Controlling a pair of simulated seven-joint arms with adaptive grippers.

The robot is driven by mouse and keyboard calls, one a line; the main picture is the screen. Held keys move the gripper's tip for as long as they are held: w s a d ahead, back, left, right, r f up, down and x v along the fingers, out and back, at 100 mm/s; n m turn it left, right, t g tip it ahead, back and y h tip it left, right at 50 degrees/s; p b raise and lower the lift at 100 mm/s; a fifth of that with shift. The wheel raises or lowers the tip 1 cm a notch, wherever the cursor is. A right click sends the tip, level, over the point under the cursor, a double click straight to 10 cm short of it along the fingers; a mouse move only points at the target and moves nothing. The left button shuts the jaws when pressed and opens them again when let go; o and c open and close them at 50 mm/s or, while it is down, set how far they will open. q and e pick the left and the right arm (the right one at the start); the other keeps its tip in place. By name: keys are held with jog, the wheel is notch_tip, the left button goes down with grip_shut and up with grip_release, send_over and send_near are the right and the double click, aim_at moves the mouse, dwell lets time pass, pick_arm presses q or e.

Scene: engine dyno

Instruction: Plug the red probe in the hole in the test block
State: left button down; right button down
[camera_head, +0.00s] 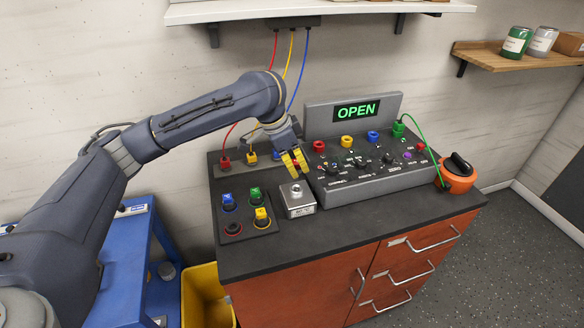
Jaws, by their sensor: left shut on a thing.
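The test block (299,211) is a small silver-grey box with a round hole in its top. It stands on the dark bench top in front of the grey console. My left gripper (295,162), with yellow fingers, is just above and behind the block, apart from it. It is shut on the red probe, which is mostly hidden between the fingers. A holder (246,235) to the left of the block carries blue (228,200), green (255,194) and yellow (262,215) probes. Its red-ringed place (233,229) is empty. My right gripper is not in view.
Red (225,162) and yellow (250,157) cable plugs stand at the back left. An orange container (456,182) stands at the bench's right end. Bare bench lies in front of the block.

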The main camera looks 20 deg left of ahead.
aim_at(300, 190)
pick_arm(q)
jog(key=shift+f, duration=1)
dwell(1.2)
jog(key=shift+f, duration=1.35)
jog(key=shift+f, duration=1)
dwell(0.5)
jog(key=c, duration=1.2)
grip_release()
jog(key=shift+r, duration=0.15)
jog(key=shift+r, duration=3.6)
